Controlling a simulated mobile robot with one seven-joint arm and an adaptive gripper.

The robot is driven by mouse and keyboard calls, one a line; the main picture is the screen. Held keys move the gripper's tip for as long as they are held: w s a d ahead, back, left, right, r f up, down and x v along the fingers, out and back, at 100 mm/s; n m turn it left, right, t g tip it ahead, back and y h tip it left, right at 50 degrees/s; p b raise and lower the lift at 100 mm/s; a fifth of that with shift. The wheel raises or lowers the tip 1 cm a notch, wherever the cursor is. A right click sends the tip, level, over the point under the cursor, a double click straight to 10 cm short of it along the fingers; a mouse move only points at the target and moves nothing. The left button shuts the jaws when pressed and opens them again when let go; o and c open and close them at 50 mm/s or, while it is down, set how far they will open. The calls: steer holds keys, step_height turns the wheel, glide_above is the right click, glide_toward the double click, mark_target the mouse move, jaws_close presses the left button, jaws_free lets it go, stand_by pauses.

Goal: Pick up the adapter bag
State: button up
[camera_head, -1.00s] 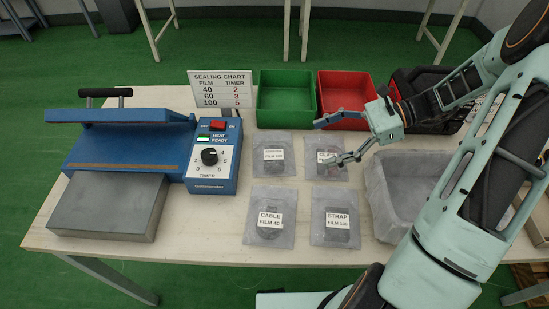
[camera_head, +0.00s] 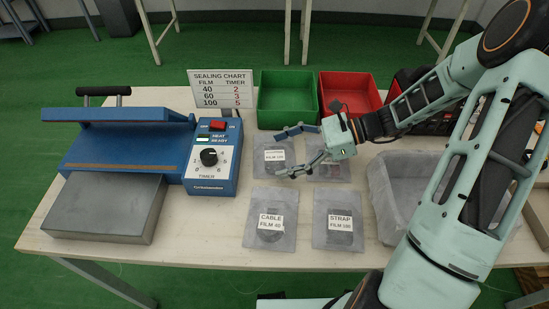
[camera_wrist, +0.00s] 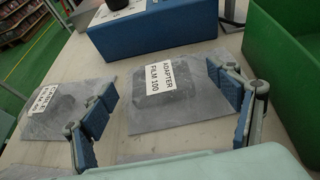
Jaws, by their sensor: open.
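The adapter bag (camera_head: 260,170), a flat grey see-through pouch, lies on the table in the upper-left place of the group of bags. In the wrist view, the adapter bag (camera_wrist: 172,108) shows a white label reading ADAPTER FILM 100 and a dark shape inside. My gripper (camera_head: 279,153) is open and empty over it, coming in from the right. In the wrist view, the fingers of my gripper (camera_wrist: 158,92) stand on either side of the bag. I cannot tell how high the fingertips are above it.
The cable bag (camera_head: 270,240) and strap bag (camera_head: 333,240) lie in front; another bag (camera_head: 333,178) is partly under my gripper. The blue sealer (camera_head: 130,145) stands left. Green (camera_head: 288,85) and red (camera_head: 350,85) bins stand behind, a grey lined bin (camera_head: 400,205) at right.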

steer(key=shift+a+f, duration=0.15)
steer(key=shift+a, duration=0.15)
steer(key=shift+c, duration=0.4)
steer(key=c, duration=1.3)
